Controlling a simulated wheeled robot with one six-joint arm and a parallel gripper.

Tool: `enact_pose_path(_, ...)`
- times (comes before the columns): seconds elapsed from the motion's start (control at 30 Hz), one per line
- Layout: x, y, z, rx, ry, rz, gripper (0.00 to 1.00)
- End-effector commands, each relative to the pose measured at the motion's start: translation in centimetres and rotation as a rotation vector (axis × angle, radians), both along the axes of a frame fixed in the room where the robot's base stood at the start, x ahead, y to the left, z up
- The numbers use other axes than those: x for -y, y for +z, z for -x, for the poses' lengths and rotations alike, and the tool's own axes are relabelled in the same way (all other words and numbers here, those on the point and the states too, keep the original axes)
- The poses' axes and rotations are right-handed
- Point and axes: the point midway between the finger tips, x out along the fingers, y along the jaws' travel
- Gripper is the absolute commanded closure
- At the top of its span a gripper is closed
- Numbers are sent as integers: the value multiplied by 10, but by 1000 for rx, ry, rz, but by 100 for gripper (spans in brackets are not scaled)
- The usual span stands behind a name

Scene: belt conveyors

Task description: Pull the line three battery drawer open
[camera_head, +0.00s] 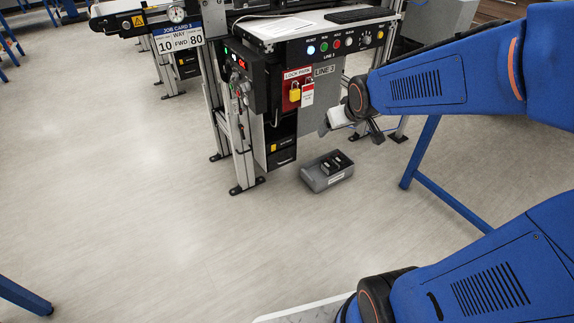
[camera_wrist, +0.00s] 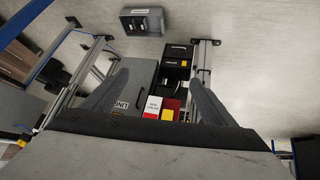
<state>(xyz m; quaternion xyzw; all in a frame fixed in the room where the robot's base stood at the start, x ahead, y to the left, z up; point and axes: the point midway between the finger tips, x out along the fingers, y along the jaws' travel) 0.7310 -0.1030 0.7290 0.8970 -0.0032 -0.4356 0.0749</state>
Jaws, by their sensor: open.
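The line three station carries a grey box with a LINE 3 label (camera_head: 325,70). Below and left of it is a black unit with a yellow mark. Its lowest front, which looks like the battery drawer (camera_head: 282,157), appears shut, with a handle. The black unit also shows in the wrist view (camera_wrist: 176,70), between and beyond my fingers. My gripper (camera_head: 350,128) is open and empty, to the right of the drawer and apart from it. In the wrist view its two fingers (camera_wrist: 157,77) are spread wide.
A grey bin (camera_head: 318,182) with dark blocks lies on the floor in front of the station. A red lock panel (camera_head: 290,76) with a yellow padlock and tag sits above the drawer. Station legs (camera_head: 242,165) stand left; a blue frame (camera_head: 450,200) stands right.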

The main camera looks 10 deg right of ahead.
Motion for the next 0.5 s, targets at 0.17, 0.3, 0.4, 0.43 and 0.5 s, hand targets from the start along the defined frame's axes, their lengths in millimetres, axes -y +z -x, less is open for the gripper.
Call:
enact_pose_path(0.17,6,-24,-52,51,31,20,21)
enact_pose_path(0.3,9,-42,-91,97,60,33,21)
enact_pose_path(0.4,10,-58,-116,130,82,39,21)
enact_pose_path(0.43,10,-62,-124,140,89,41,21)
enact_pose_path(0.5,11,-74,-140,162,106,44,21)
